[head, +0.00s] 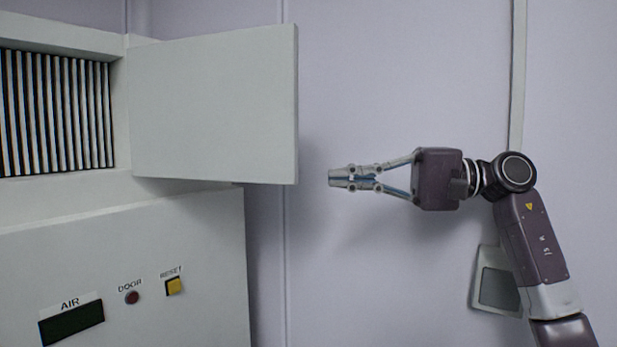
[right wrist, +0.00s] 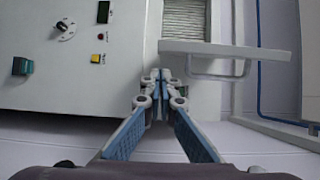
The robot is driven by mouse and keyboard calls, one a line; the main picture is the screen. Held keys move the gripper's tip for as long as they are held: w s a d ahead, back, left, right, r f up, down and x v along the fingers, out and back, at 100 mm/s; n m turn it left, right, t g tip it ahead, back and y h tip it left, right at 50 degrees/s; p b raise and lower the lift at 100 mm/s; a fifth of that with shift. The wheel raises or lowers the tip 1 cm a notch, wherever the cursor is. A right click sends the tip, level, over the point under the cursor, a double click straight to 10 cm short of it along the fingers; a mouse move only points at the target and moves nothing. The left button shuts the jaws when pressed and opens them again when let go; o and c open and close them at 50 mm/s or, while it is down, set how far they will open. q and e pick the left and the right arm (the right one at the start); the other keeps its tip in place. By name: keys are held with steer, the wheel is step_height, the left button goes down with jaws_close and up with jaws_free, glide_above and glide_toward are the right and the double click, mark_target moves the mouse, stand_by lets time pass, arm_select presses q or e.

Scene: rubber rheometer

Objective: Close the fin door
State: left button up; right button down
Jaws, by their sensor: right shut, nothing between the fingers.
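The fin door (head: 215,105) is a flat pale panel that stands open, swung out to the right of the fin opening in the head view. In the right wrist view the door (right wrist: 225,48) shows nearly edge-on, with a bar handle (right wrist: 222,77) on one face. The dark and light fins (head: 58,112) are exposed in the opening; they also show in the right wrist view (right wrist: 184,18). My right gripper (head: 332,178) is shut and empty, to the right of the door's free edge with a gap between. My left gripper is in neither view.
The machine's front (head: 150,240) below the door carries a dark AIR display (head: 72,322), a red button (head: 132,297) and a yellow RESET button (head: 174,286). A grey wall panel (head: 497,285) is behind my right arm. A blue pipe (right wrist: 260,80) runs along the wall.

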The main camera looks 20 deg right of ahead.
mark_target(284, 178)
steer(key=p+x, duration=0.3)
steer(key=x, duration=0.5)
steer(key=shift+w+a+r+p, duration=0.1)
steer(key=shift+w+a+p, duration=0.05)
steer(key=shift+a+p, duration=0.15)
steer(key=shift+w+a, duration=0.3)
steer(key=shift+a, duration=0.15)
steer(key=shift+s, duration=0.1)
